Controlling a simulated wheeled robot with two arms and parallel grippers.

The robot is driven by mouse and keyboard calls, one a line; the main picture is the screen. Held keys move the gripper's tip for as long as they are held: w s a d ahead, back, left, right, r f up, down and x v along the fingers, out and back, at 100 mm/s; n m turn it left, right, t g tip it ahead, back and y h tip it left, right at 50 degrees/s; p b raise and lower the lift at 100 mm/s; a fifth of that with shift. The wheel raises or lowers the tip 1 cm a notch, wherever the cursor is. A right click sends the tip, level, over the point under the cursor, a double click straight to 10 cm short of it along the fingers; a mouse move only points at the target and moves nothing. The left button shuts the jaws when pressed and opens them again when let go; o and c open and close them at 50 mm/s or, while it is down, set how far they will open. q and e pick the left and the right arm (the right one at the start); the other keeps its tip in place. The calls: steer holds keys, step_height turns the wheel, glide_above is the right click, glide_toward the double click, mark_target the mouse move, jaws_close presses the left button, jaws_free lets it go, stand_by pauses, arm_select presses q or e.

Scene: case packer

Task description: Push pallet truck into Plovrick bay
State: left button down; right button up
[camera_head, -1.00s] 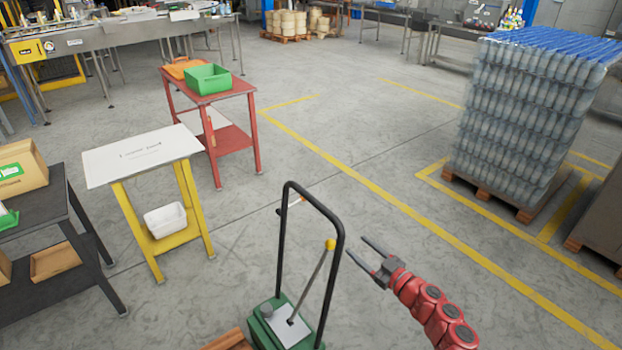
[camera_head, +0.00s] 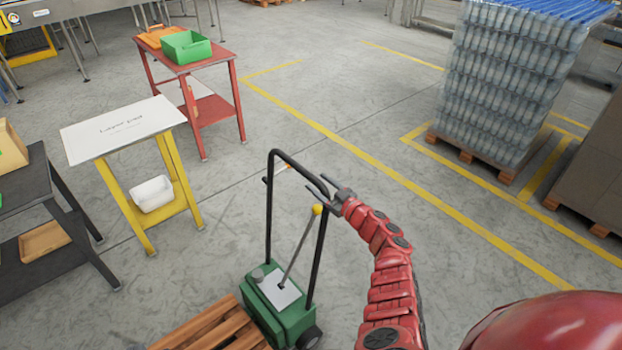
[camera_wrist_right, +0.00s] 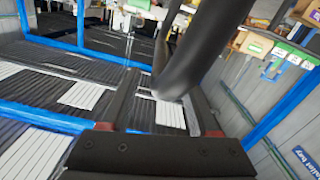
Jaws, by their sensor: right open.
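The pallet truck (camera_head: 280,308) has a green body, a black loop handle and a lever with a yellow knob (camera_head: 317,209). It stands at bottom centre in the head view, beside a wooden pallet (camera_head: 215,328). My right gripper (camera_head: 318,188) is open at the right upright of the handle. In the right wrist view the black handle bar (camera_wrist_right: 192,55) passes between the open fingers (camera_wrist_right: 163,90); I cannot tell whether they touch it. My left gripper is out of view. No label naming the Plovrick bay is readable.
Yellow floor lines (camera_head: 345,145) run across the open grey floor. A pallet of wrapped bottles (camera_head: 505,85) stands at right. A red table (camera_head: 215,115), a yellow stand (camera_head: 135,215) and a dark table (camera_head: 50,275) stand at left. A partly readable bay sign (camera_wrist_right: 308,160) shows in the wrist view.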

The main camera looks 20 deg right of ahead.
mark_target(311, 177)
steer(key=shift+b+x, duration=0.75)
steer(key=shift+x, duration=1.4)
steer(key=shift+a, duration=0.1)
jaws_close()
